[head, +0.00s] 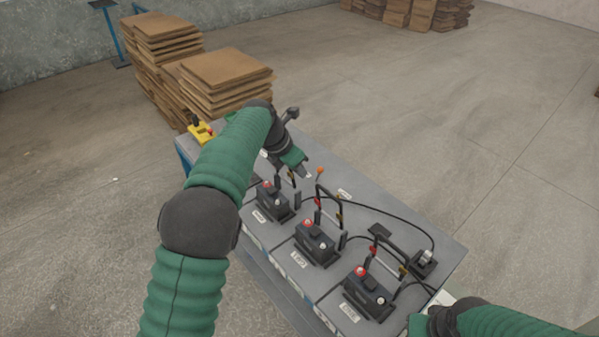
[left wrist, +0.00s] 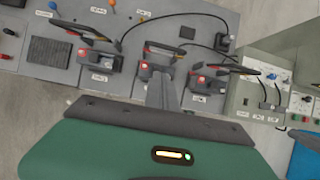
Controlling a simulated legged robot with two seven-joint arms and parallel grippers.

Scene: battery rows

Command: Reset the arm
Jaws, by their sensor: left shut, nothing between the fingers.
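My left gripper (head: 306,173) is above the far-left part of the grey bench (head: 365,203), near the first of the battery units, pointing down. Its fingers are shut and empty; in the left wrist view the closed fingers (left wrist: 163,92) show above the bench. Three dark units with red and pale knobs stand in a row: the left unit (head: 272,203), the middle unit (head: 316,246) and the right unit (head: 367,297). My right arm's dark wrist is at the lower right edge of the head view; its fingers are out of the picture.
Black cables loop between upright clips behind the units. A yellow box (head: 201,131) sits at the bench's far-left corner. Stacked brown boards (head: 226,70) stand beyond it. The floor right of the bench is clear.

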